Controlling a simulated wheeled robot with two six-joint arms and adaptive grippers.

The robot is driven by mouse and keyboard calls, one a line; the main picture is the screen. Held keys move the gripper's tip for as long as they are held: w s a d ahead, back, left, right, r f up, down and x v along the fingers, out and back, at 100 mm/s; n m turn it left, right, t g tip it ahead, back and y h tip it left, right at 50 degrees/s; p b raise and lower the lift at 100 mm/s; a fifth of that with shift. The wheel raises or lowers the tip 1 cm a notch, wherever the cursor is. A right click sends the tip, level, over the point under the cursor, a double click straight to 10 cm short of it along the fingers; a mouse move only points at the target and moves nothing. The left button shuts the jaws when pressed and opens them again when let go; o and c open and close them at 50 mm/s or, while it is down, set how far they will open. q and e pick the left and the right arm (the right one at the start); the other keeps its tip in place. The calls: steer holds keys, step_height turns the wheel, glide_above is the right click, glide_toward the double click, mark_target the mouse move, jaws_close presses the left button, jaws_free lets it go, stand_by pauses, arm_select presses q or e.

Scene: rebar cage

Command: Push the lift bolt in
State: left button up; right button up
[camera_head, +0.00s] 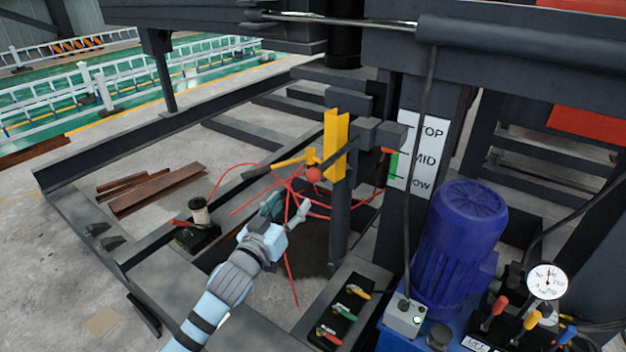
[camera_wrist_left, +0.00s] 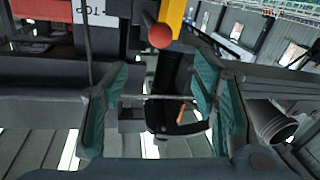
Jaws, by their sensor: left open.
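A red ball knob (camera_head: 313,174) sits beside a yellow upright bracket (camera_head: 335,145) on a dark post. It looks like the end of the lift bolt; how far the bolt sticks out cannot be told. In the left wrist view the red ball (camera_wrist_left: 160,36) shows on a dark rod, near the top middle, beyond the fingertips. My left gripper (camera_head: 288,207) is open and empty, below and left of the knob, apart from it. Its two teal fingers (camera_wrist_left: 158,75) are spread wide in the wrist view. My right gripper is not in view.
A yellow handle (camera_head: 290,162) juts left of the bracket. Thin red lines loop around my gripper. A TOP/MID/LOW sign (camera_head: 416,155), a blue motor (camera_head: 460,240) and a gauge (camera_head: 547,282) stand at right. Dark frame beams (camera_head: 165,127) surround the open floor.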

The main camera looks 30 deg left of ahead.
mark_target(310, 178)
arm_select(q)
steer(key=w+b, duration=0.1)
steer(key=w, duration=0.3)
steer(key=w+b, duration=0.1)
steer(key=w, duration=0.4)
steer(key=w+a, duration=0.1)
steer(key=w, duration=0.4)
steer(key=shift+f+b, duration=0.1)
steer(key=shift+b, duration=0.3)
jaws_close()
